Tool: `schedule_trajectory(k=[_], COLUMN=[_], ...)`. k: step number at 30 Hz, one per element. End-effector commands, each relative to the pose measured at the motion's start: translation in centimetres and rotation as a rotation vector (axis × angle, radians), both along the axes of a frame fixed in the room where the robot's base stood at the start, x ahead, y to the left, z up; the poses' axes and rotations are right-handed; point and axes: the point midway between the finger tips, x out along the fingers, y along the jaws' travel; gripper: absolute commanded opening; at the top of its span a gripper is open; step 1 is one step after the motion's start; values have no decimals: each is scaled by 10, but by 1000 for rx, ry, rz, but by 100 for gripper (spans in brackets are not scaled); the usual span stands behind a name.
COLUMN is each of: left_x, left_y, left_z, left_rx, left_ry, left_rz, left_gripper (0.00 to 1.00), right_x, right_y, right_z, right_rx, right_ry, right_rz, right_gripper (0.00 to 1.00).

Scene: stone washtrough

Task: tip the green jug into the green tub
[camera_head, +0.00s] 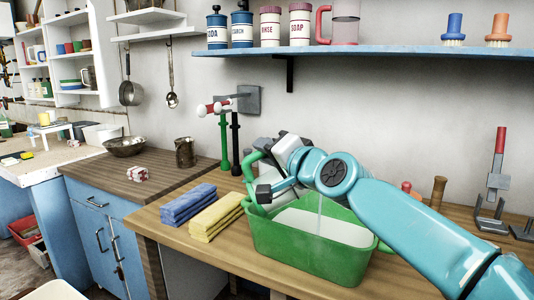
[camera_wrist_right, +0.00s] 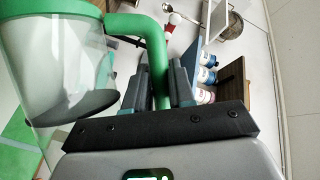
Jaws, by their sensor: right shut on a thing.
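The green jug (camera_head: 250,167) is held above the left end of the green tub (camera_head: 300,253); my gripper hides much of it. In the right wrist view the jug (camera_wrist_right: 60,70) has a clear body with a green rim and handle, and something grey shows inside. My right gripper (camera_head: 265,180) is shut on the green handle, which runs between the fingers in the wrist view (camera_wrist_right: 160,85). The tub stands on the wooden counter with a pale, level surface inside. A thin pale streak hangs over the tub beside my right arm. My left gripper is not in view.
Folded blue cloths (camera_head: 187,204) and yellow cloths (camera_head: 215,216) lie just left of the tub. A wall tap (camera_head: 238,103) and green and black upright handles are behind. A blue shelf (camera_head: 380,51) runs above. A phone-stand-like grey holder (camera_head: 490,215) stands right.

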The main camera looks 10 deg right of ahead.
Motion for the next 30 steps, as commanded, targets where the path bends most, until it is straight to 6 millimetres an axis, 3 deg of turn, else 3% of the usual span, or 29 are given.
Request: schedule_trajectory(k=[12, 30], left_x=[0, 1], left_y=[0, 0], left_z=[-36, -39], left_rx=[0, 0], left_ry=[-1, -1], left_rz=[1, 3], left_gripper=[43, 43], right_x=[0, 0], right_y=[-14, -17], right_z=[-6, -3], right_rx=[136, 168], right_ry=[0, 3], right_rz=[0, 1], right_gripper=[0, 0])
